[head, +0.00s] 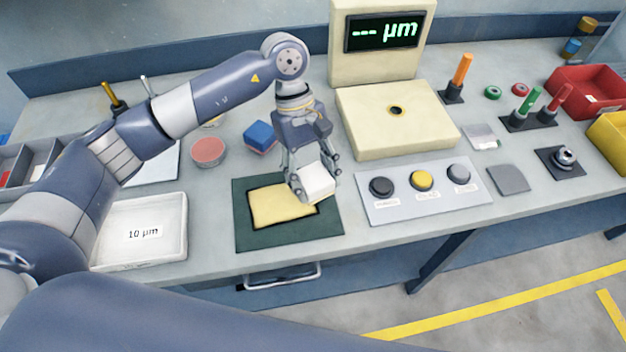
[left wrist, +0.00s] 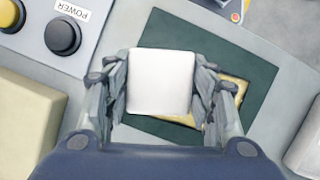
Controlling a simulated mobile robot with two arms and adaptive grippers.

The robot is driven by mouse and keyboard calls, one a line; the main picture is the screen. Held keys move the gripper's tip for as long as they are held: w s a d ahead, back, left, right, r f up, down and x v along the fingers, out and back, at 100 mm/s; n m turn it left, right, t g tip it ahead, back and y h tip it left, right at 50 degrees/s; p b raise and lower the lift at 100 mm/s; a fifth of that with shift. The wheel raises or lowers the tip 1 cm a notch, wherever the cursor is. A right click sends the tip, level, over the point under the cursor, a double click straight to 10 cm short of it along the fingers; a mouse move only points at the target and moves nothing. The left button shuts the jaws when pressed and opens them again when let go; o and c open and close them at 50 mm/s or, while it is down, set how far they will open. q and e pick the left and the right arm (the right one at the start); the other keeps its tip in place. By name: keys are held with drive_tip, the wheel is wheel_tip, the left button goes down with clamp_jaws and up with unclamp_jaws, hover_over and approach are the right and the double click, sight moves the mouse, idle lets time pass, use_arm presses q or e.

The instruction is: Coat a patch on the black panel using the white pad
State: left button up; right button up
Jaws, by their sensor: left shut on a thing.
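The white pad (head: 317,183) is held in my left gripper (head: 313,180), which is shut on its sides. In the left wrist view the white pad (left wrist: 160,80) sits between the two fingers. A yellowish edge shows along its lower side. The pad is over the right part of the black panel (head: 320,209). A pale gold patch (head: 280,207) covers most of the panel, leaving a thin black border. I cannot tell whether the pad touches the panel. The panel lies on a dark green mat (head: 247,239). My right gripper is not in view.
A white tray marked 10 µm (head: 145,250) stands left of the mat. A button box (head: 400,207) is close on its right. A cream gauge (head: 398,120) with a display reading "--- µm" stands behind. A blue block (head: 259,136) and a pink round pot (head: 208,151) are behind the mat.

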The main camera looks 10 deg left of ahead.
use_arm(q)
drive_tip(key=shift+r, duration=0.55)
drive_tip(key=shift+w+d+r+p, duration=0.1)
drive_tip(key=shift+r+p, duration=0.3)
drive_tip(key=shift+r, duration=1.2)
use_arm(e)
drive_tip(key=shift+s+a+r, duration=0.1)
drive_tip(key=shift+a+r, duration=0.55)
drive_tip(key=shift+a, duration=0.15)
